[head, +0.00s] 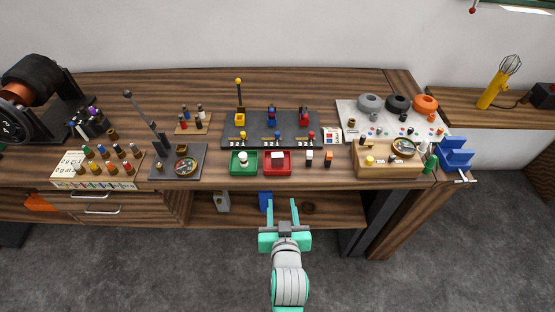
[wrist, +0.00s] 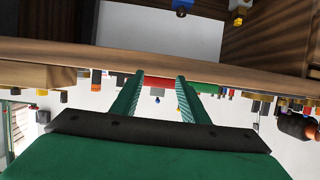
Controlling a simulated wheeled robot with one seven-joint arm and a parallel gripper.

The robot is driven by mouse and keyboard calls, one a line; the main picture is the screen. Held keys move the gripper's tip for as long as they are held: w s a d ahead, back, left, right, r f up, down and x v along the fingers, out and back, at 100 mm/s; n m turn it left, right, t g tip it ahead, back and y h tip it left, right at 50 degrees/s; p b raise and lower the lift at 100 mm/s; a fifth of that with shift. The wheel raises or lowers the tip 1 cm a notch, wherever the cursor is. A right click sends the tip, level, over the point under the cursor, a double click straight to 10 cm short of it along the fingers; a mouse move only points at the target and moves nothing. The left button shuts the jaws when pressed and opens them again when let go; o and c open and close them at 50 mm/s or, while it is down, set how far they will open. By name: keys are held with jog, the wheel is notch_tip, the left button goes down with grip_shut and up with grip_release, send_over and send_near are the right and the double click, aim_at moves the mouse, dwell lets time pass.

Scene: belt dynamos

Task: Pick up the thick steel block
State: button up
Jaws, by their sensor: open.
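My gripper (head: 281,213) is in front of the workbench, below the front edge of its top in the head view. Its two fingers are apart with nothing between them; they also show in the wrist view (wrist: 160,80). A light grey upright block (head: 222,202) stands on the lower shelf, left of my gripper. It may be the thick steel block, but I cannot tell for sure. In the wrist view, which looks upside down, a similar grey piece (wrist: 239,9) is cut off at the top edge.
A blue item (head: 265,200) stands on the lower shelf (head: 185,220) near my fingers, and a dark round item (head: 308,207) lies farther right. The bench top above holds a green tray (head: 244,170), a red tray (head: 278,170) and many small parts. The floor in front is clear.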

send_near(278, 159)
jog(key=shift+n+y, duration=0.3)
jog(key=shift+n, duration=0.1)
jog(key=x, duration=1.1)
jog(key=shift+w+d+f, duration=0.15)
jog(key=shift+w+f, duration=0.05)
jog(key=shift+r, duration=0.1)
grip_shut()
